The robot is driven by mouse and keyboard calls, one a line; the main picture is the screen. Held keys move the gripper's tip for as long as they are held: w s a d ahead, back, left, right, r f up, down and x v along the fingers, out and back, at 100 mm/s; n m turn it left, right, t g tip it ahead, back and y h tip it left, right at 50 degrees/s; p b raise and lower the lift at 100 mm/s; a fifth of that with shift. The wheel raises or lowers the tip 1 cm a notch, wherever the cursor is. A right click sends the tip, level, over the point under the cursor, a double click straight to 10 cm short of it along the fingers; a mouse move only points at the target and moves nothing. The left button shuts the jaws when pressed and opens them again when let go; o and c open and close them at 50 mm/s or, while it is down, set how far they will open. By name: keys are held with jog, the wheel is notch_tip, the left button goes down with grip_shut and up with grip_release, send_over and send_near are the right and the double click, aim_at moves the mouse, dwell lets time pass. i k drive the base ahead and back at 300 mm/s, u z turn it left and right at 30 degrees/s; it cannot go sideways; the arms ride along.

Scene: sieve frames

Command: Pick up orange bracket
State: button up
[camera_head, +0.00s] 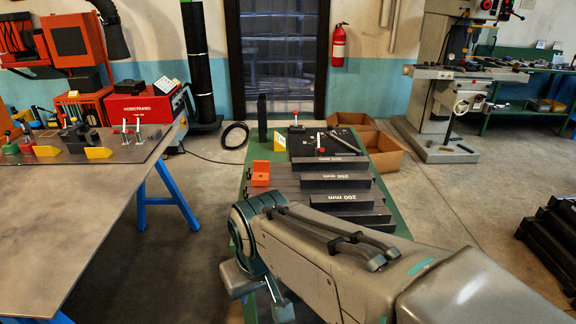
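The orange bracket (260,174) sits near the left edge of the green table (404,224), beside the dark bars. It looks L-shaped, with one part upright and a block-like part in front. My arm reaches in from the lower right. My gripper (262,296) is at the arm's end, low at the table's near left, closer to me than the bracket and apart from it. The arm hides part of it, and its fingers do not show clearly.
Dark bars marked 200 mm (345,202), 250 mm (336,182) and another lie right of the bracket. Behind are a yellow angle piece (279,141), a black upright block (262,118) and a black board (308,145). A metal worktable (60,230) stands left, with floor between.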

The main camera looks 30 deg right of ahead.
aim_at(261, 175)
jog(key=z, duration=0.55)
jog(key=i, duration=1)
